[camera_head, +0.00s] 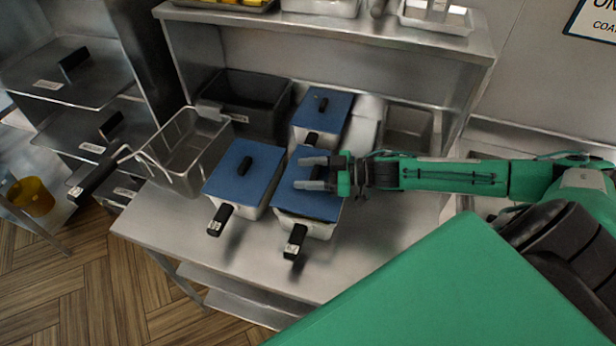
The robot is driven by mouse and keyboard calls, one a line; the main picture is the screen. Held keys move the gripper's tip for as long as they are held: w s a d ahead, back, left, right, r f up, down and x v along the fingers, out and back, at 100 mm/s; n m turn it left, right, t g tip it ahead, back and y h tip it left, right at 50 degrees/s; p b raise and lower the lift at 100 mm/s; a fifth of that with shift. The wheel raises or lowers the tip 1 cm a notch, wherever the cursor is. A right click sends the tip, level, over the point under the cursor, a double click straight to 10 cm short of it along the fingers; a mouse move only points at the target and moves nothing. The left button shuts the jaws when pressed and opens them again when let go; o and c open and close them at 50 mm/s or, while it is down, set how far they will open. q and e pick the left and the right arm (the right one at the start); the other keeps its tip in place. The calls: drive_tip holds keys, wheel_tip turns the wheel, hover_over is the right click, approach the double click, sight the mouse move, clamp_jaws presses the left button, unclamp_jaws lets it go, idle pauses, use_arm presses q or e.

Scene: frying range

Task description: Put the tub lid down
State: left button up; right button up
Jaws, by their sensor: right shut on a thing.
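The blue tub lid (318,208) is over the front right tub (318,230), a pale pan with a black handle pointing to the front. My right gripper (301,173) is over this lid, shut on its knob, which the fingers mostly hide. The lid covers the tub's opening; I cannot tell whether it rests on the rim or hangs just above it. Two similar tubs carry blue lids with black knobs: the front left lid (243,172) and the back lid (322,104). My left gripper is not in view.
A wire basket (180,155) stands left of the tubs, with a dark bin (246,103) behind it. The steel counter (375,240) is clear at the front right. A shelf (330,33) with trays overhangs the back. A dark rack (70,75) stands at left.

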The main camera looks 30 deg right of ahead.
drive_tip(key=shift+f+p, duration=0.55)
drive_tip(key=shift+f, duration=0.7)
drive_tip(key=shift+f, duration=0.2)
drive_tip(key=shift+f, duration=0.1)
drive_tip(key=o, duration=1.1)
